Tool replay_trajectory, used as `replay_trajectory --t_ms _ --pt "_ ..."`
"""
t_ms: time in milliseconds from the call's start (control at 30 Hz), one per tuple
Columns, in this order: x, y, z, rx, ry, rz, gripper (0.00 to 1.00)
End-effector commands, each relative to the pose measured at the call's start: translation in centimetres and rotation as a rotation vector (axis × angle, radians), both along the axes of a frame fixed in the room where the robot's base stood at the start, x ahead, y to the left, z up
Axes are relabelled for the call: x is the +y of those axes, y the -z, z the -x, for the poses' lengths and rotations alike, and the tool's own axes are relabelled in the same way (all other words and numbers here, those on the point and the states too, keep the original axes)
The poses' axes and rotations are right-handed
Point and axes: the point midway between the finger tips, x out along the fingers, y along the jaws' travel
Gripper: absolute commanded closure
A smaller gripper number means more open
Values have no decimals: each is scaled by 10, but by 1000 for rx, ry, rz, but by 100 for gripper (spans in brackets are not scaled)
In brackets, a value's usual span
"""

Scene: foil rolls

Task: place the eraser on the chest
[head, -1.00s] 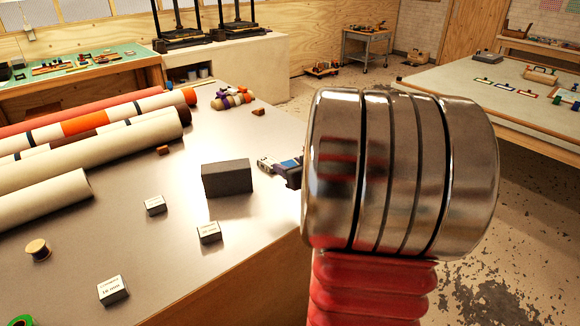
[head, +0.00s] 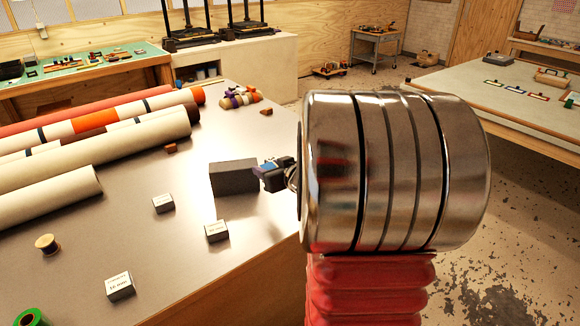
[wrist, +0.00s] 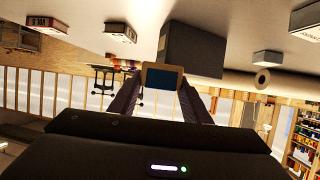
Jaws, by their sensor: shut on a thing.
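My gripper (head: 268,177) shows just left of my big metal arm joint, beside the right end of a dark grey block. In the wrist view my gripper (wrist: 163,85) is shut on a small piece with a blue face and a tan rim, which I take for the eraser (wrist: 163,78). In the head view the held piece is small and mostly hidden by the fingers. The dark grey block (head: 232,176) stands on the table; it also shows in the wrist view (wrist: 190,52). I cannot tell for sure which thing is the chest.
Small labelled boxes (head: 119,286) stand on the grey table (head: 190,275), with long rolls (head: 95,160) at the left. A wooden spool (head: 46,244) and a green tape roll (head: 31,318) lie at the near left. Another table (head: 470,88) stands at the right.

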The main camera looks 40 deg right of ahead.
Motion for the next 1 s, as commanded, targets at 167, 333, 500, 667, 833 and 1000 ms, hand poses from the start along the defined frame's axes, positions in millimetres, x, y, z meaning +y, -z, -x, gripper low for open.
replay_trajectory --t_ms 167,333,500,667,833,1000 --pt "43 6 -30 1 -45 -1 80" --pt "78 12 -49 1 -74 1 80" --pt "114 18 -65 1 -102 -1 80" --pt "151 26 -78 1 -130 -1 80" --pt "197 37 -88 3 -161 -1 80" --pt "246 51 -94 2 -193 -2 80"
